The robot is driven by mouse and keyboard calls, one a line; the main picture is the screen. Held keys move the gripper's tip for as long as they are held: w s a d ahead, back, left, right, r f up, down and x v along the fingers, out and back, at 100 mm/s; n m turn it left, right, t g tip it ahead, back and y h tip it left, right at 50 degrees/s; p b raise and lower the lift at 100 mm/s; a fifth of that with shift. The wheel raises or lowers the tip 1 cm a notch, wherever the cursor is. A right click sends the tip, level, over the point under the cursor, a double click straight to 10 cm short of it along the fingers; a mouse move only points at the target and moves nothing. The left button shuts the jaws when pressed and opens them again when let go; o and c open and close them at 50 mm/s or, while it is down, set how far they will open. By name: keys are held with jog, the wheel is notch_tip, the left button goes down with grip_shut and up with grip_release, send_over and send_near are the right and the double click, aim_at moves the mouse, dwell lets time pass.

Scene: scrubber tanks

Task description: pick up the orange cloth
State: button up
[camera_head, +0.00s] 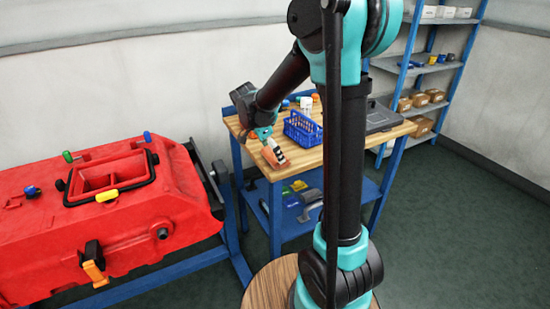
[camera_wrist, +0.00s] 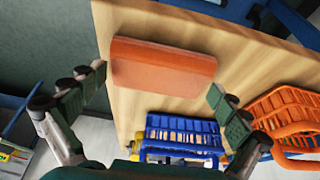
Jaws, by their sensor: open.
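The orange cloth (camera_wrist: 162,67) lies folded in a smooth rounded block on the wooden tabletop, near the table's edge. In the wrist view it lies between and slightly beyond the two fingertips of my gripper (camera_wrist: 159,88). The fingers are spread wide, one on each side of the cloth, and hold nothing. I cannot tell whether the left finger touches the cloth's end. In the head view my gripper (camera_head: 270,148) points down over the table's near left part, and the cloth is mostly hidden by it there.
A blue basket (camera_head: 303,129) stands just right of my gripper; the wrist view shows it too (camera_wrist: 183,134). An orange basket (camera_wrist: 287,112) is close by. A dark flat case (camera_head: 382,117) lies on the table's right. A red tank (camera_head: 120,240) stands left.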

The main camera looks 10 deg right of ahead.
jog(key=shift+d+f, duration=0.1)
jog(key=shift+f, duration=0.15)
jog(key=shift+c, duration=0.6)
jog(key=c, duration=0.6)
notch_tip(320, 180, up, 20)
